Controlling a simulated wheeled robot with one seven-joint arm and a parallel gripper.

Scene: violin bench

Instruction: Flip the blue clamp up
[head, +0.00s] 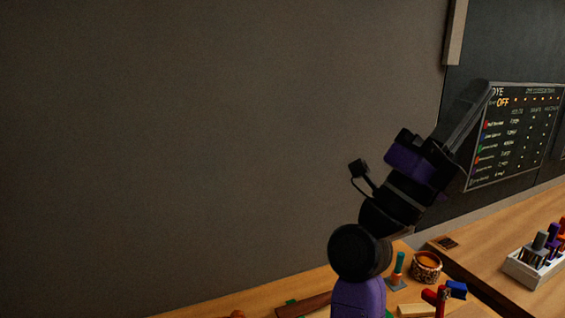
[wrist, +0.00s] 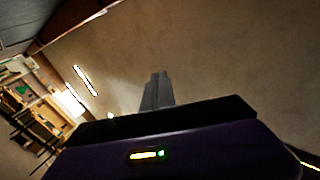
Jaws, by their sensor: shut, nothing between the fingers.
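My gripper (head: 484,92) is raised at the right of the head view, in front of the chalkboard and well above the bench. In the wrist view its two fingers (wrist: 158,78) are together with nothing between them. A small blue block-like piece (head: 457,288) lies on the bench at the lower right of the head view, beside a red piece (head: 436,297). It may be the blue clamp, but it is too small to tell its shape or whether it is up or down. My gripper is far above it.
The wooden bench (head: 410,280) holds a round orange-topped pot (head: 426,266) and a green-and-orange upright piece (head: 398,266). A light rack (head: 532,268) with several coloured handles stands at the right. A lettered board (head: 515,135) hangs behind my gripper. The air at left is clear.

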